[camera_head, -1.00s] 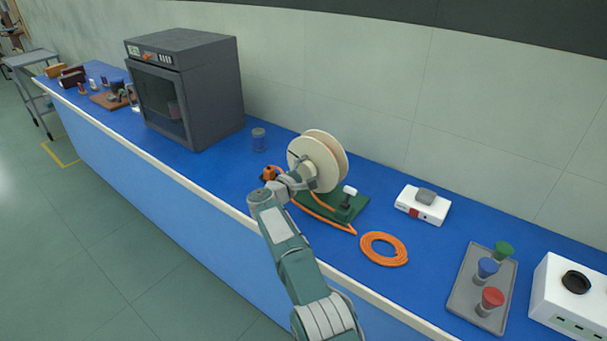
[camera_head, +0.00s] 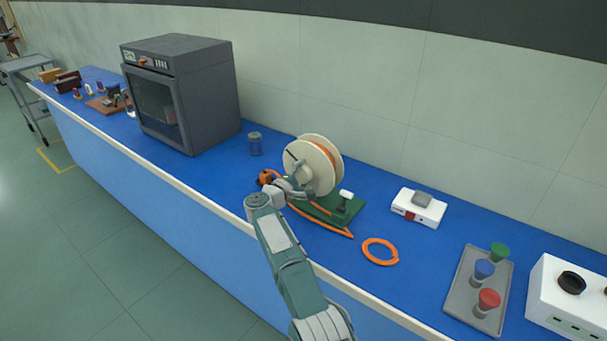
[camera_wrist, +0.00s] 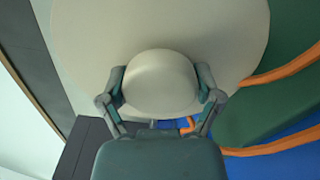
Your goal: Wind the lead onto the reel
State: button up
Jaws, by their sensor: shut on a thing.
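A cream reel (camera_head: 314,164) stands on a green base (camera_head: 336,208) on the blue bench. Some orange lead shows between its two flanges. The rest of the orange lead (camera_head: 332,228) runs along the front of the base to a thin loose coil (camera_head: 380,252) at the right. In the wrist view my gripper (camera_wrist: 160,90) is shut on the round cream knob (camera_wrist: 160,82) in front of the reel's flange (camera_wrist: 90,30). The arm hides part of the reel's lower front in the head view, where my gripper (camera_head: 288,186) also shows.
A dark oven (camera_head: 182,95) and a small jar (camera_head: 255,144) stand left of the reel. A white box (camera_head: 418,208), a grey tray (camera_head: 480,292) with coloured-capped containers and a white instrument (camera_head: 570,300) stand to the right. The wall is close behind.

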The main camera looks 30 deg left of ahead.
jog(key=shift+s+a+f, duration=0.1)
jog(key=shift+s+f, duration=0.05)
jog(key=shift+f, duration=0.2)
jog(key=o, duration=1.1)
jog(key=shift+r, duration=0.1)
jog(key=shift+r, duration=0.15)
